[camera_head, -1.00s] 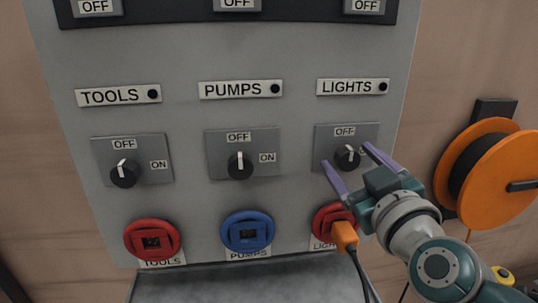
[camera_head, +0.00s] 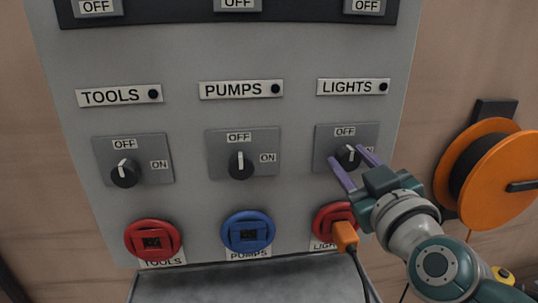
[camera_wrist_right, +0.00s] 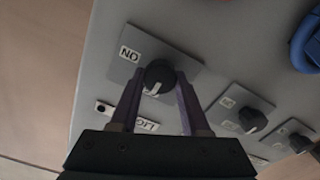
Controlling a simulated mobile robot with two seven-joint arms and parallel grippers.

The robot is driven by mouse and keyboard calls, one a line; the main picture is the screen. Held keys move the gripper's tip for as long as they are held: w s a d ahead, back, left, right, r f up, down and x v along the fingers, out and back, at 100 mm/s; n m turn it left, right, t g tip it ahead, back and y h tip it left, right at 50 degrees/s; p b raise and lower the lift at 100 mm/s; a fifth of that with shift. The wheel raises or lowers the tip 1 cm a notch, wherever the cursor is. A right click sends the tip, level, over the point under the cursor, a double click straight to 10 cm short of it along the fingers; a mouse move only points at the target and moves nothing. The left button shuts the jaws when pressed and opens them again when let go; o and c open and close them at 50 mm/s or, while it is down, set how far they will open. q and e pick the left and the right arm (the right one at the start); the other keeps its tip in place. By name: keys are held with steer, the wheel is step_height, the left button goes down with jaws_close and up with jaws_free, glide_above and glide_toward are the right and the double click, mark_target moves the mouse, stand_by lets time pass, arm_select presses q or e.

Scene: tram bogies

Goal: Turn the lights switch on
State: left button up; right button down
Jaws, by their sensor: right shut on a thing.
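The lights switch is a black round knob (camera_head: 348,158) with a white pointer, on a grey plate marked OFF and ON, below the LIGHTS label (camera_head: 348,87). The pointer is turned up toward OFF. My right gripper (camera_head: 349,157) is shut on the knob, with one purple finger on each side. In the right wrist view the knob (camera_wrist_right: 158,76) sits between the fingertips (camera_wrist_right: 158,82), and the ON label (camera_wrist_right: 128,54) shows beside it. In the head view the gripper partly hides the ON label. My left gripper is not in view.
An orange plug (camera_head: 345,236) with a black cable sits in the red socket (camera_head: 322,214) just below my right gripper. The PUMPS knob (camera_head: 240,165) and TOOLS knob (camera_head: 124,173) are to the left. An orange cable reel (camera_head: 490,178) hangs on the right.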

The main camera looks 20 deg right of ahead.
steer(key=shift+m, duration=0.4)
steer(key=m, duration=0.3)
steer(key=shift+m, duration=0.3)
steer(key=m, duration=0.4)
steer(key=shift+m, duration=0.3)
steer(key=m, duration=0.4)
steer(key=shift+d+m, duration=0.1)
steer(key=shift+m, duration=0.2)
steer(key=m, duration=0.4)
steer(key=shift+m, duration=0.3)
steer(key=shift+c, duration=1.9)
jaws_free()
